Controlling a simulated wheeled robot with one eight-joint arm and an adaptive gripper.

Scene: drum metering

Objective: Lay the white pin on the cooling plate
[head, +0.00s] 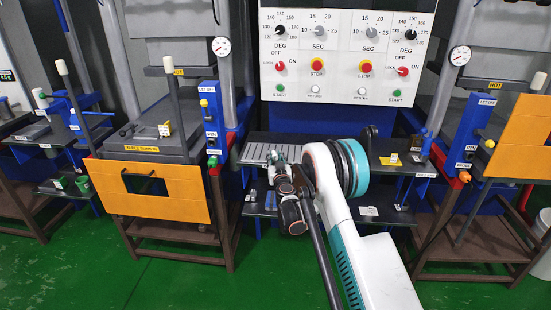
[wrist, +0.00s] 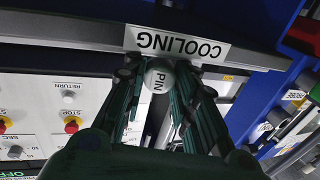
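The white pin (wrist: 158,75), marked PIN on its round end, sits between my two fingers in the wrist view. My gripper (wrist: 158,82) appears shut on it, with a finger against each side. In the head view my gripper (head: 274,160) is over the right part of the slatted light-grey cooling plate (head: 253,152). The pin is too small to make out there. A white COOLING label (wrist: 177,44) shows upside down just beyond the pin in the wrist view. The gap between pin and plate cannot be told.
A control panel (head: 345,57) with dials and buttons stands behind the plate. Orange-fronted presses stand at left (head: 150,190) and right (head: 515,140). Blue posts (head: 212,122) flank the bench. A dark shelf (head: 395,160) extends right of my arm, and small items lie on a lower shelf.

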